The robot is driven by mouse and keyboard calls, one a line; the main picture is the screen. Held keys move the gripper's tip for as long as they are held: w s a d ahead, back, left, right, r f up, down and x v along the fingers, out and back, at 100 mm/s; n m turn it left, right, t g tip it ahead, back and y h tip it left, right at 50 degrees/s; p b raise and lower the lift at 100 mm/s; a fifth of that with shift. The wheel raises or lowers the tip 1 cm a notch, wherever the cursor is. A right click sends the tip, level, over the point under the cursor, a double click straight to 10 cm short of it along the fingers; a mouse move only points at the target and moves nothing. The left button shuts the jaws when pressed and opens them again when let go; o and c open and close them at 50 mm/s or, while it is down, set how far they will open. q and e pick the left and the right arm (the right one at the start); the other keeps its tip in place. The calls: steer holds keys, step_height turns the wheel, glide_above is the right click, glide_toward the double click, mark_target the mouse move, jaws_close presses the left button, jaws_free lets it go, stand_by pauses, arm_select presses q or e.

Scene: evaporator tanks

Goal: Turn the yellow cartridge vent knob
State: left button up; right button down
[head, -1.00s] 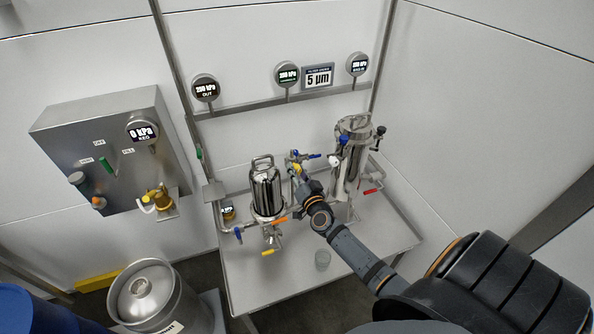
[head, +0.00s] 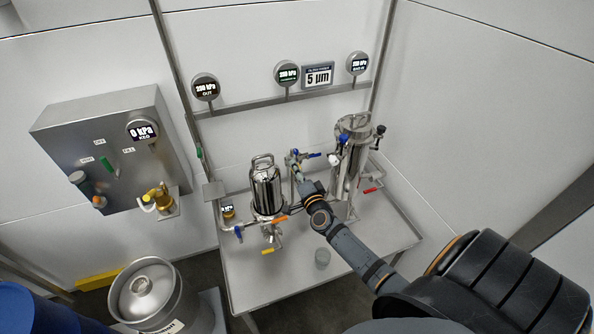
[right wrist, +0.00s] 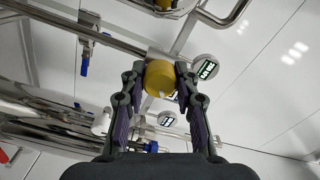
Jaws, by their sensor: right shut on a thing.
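The yellow cartridge vent knob (right wrist: 159,77) is a round yellow cap in the middle of the right wrist view. The two fingers of my right gripper (right wrist: 161,88) stand on either side of it, shut on it. In the head view my right gripper (head: 299,178) reaches in beside the shiny cartridge housing (head: 266,190), to its right, and hides the knob there. My left gripper is not in view.
A taller steel vessel (head: 350,160) stands close to the right of my gripper. Valves with an orange handle (head: 274,220) and a yellow handle (head: 271,251) sit at the housing's base.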

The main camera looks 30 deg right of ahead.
stand_by(0.4)
steer(key=c, duration=1)
jaws_free()
steer(key=v, duration=1.2)
steer(key=shift+f, duration=0.1)
